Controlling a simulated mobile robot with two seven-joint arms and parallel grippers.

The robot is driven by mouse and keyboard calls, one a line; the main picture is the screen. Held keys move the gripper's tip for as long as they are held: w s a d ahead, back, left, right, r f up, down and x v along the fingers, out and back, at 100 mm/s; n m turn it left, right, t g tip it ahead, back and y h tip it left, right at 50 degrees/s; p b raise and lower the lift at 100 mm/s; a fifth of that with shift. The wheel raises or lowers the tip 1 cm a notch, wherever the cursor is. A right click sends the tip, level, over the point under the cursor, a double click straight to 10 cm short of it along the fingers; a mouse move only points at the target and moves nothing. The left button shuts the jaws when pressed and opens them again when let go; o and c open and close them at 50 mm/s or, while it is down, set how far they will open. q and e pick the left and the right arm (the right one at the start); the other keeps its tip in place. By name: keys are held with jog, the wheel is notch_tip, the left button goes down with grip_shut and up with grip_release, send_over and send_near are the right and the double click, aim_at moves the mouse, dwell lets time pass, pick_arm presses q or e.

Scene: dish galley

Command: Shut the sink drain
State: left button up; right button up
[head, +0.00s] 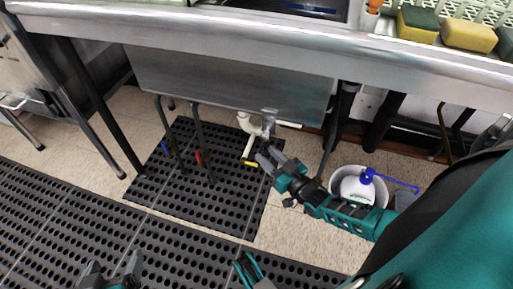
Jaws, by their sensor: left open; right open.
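The steel sink basin (230,85) hangs under the counter, with a white drain pipe (246,122) and a grey fitting (269,122) below it. A lever with a yellow grip (249,163) hangs down beside the pipe; I take it for the drain handle. My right gripper (267,157) is open, its fingertips just right of the yellow grip. I cannot tell whether they touch it. My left gripper (112,270) is open and empty at the bottom edge, low over the floor mat and far from the drain.
Two pipes with a blue handle (166,149) and a red handle (199,158) stand left of the drain. A white bucket (340,178) with a blue-handled item stands right, near my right arm. The counter edge (300,45) overhangs everything. Sponges (468,36) lie on top. Black mat (190,210) covers the floor.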

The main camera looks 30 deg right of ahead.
aim_at(262, 151)
jog(key=w, duration=0.2)
jog(key=w+b, duration=0.1)
jog(key=w, duration=0.2)
jog(key=shift+w+a, duration=0.35)
jog(key=shift+a, duration=0.05)
jog(key=shift+c, duration=0.4)
grip_shut()
